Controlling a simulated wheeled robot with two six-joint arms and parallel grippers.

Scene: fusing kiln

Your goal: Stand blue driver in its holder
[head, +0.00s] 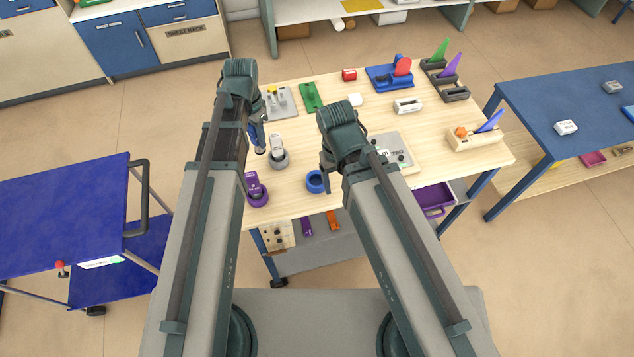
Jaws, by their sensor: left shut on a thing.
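My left gripper (259,143) is at the table's left edge, shut on the blue driver (254,130), which is mostly hidden by the gripper and arm. The blue holder (316,182), a round ring-like cup, stands near the table's front edge, right of and nearer than the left gripper. The driver is apart from it. My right gripper (327,178) is beside the blue holder and partly overlaps it in the picture; its fingers are too small to read.
A grey driver (277,146) stands in a grey holder (279,160), and a purple driver (252,182) in a purple holder (259,198), both near the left gripper. A grey device (392,148) sits right of my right gripper. The table's (340,125) middle is largely clear.

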